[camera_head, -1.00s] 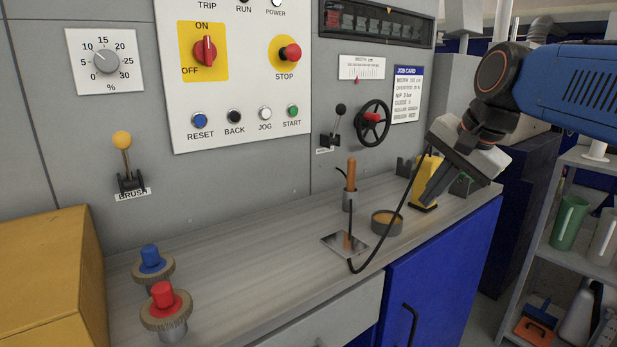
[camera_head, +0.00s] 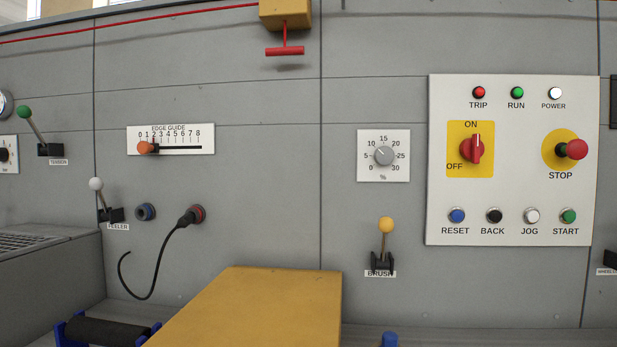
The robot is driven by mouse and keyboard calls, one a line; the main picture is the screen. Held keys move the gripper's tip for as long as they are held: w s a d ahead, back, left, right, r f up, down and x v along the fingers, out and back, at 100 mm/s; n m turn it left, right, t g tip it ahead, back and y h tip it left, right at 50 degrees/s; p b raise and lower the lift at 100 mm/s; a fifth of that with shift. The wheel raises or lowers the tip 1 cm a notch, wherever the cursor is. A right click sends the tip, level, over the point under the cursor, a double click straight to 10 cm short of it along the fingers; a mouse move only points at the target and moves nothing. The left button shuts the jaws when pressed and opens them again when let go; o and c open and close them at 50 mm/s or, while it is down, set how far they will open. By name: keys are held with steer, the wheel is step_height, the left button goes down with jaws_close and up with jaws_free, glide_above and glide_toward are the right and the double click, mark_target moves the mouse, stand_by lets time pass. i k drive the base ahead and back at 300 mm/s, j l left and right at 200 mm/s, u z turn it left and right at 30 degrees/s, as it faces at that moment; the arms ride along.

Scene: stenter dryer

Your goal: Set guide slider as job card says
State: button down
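The exact reading is hard to tell at this slant. The job card is out of view now. My gripper is not in view.
A yellow box (camera_head: 250,305) stands below the panel. The BRUSH lever (camera_head: 386,235), FEELER lever (camera_head: 101,200) and a plugged-in black cable (camera_head: 165,240) stick out from the wall. A red pull handle (camera_head: 285,50) hangs above. The STOP button (camera_head: 576,150) is at the right.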

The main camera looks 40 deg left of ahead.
mark_target(144, 148)
steer(key=u, duration=2.25)
